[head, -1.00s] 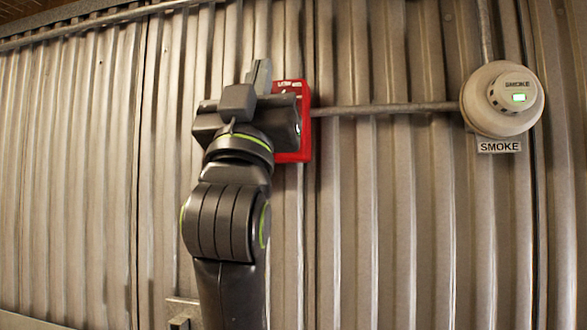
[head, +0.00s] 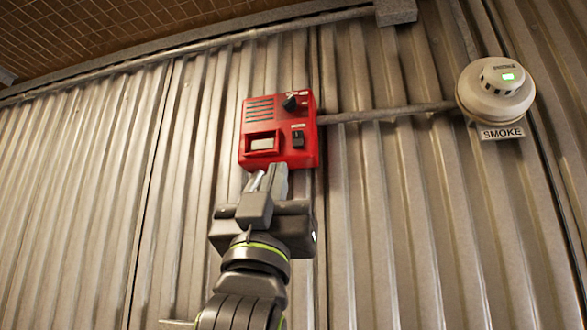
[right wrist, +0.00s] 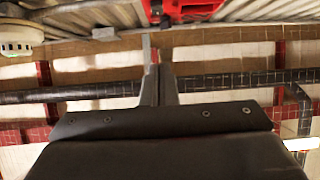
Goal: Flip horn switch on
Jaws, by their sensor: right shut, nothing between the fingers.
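A red wall box (head: 279,130) is mounted on the corrugated wall in the head view. It has a dark rotary knob (head: 290,103), a grille, a pale window (head: 262,144) and a small black switch (head: 297,139) at its lower right. I cannot tell which way the switch is set. My right gripper (head: 268,178) is just below the box's lower edge, pointing up, shut and empty. In the right wrist view its fingers (right wrist: 158,85) are together, and part of the red box (right wrist: 160,10) shows at the top edge. My left gripper is not in view.
A round smoke detector (head: 495,90) with a green light sits on the wall at the right, above a SMOKE label (head: 501,133). A grey conduit (head: 388,113) runs between it and the red box. The wall left of the box is clear.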

